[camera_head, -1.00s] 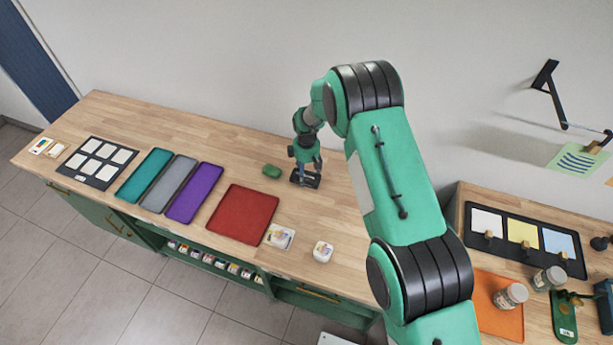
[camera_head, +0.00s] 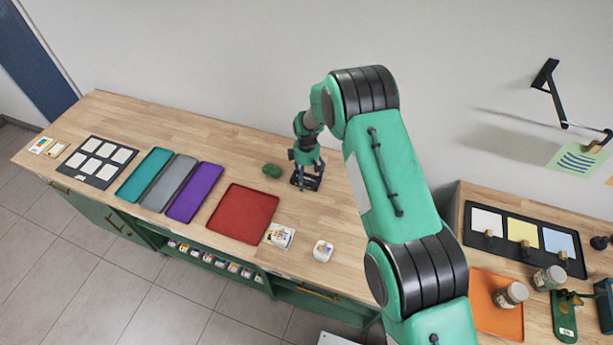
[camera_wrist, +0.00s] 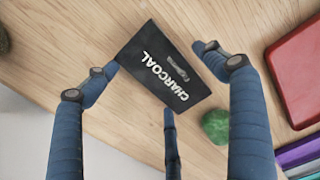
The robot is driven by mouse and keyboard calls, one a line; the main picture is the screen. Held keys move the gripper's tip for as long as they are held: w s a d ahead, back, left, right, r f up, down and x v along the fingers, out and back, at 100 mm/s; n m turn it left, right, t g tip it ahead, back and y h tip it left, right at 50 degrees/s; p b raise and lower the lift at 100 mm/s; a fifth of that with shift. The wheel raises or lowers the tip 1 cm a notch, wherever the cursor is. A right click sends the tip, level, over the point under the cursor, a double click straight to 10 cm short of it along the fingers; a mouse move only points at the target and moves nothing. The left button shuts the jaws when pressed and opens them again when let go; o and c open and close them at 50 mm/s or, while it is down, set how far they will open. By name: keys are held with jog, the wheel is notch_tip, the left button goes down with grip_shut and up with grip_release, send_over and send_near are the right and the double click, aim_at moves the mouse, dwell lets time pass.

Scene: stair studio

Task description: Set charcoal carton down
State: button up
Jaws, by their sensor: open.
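The charcoal carton (camera_wrist: 160,68) is a black box with white "CHARCOAL" lettering and a small grey picture, seen in the wrist view. In the head view the dark carton (camera_head: 306,182) appears to rest on the wooden counter, below my gripper (camera_head: 307,172). In the wrist view my gripper (camera_wrist: 155,85) has its blue fingers spread around the carton, with visible gaps beside it. The gripper is open and holds nothing. The carton's underside is hidden.
A green lump (camera_head: 272,171) lies just left of the carton. A red tray (camera_head: 243,214), purple tray (camera_head: 194,193), grey tray (camera_head: 168,183) and teal tray (camera_head: 144,175) stand further left. A white item (camera_head: 323,251) sits near the front edge. The wall is close behind.

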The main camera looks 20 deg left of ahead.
aim_at(307, 176)
jog(key=shift+r, duration=0.1)
notch_tip(307, 176, up, 12)
jog(key=shift+b, duration=0.35)
dwell(0.5)
dwell(0.6)
jog(key=shift+r, duration=0.1)
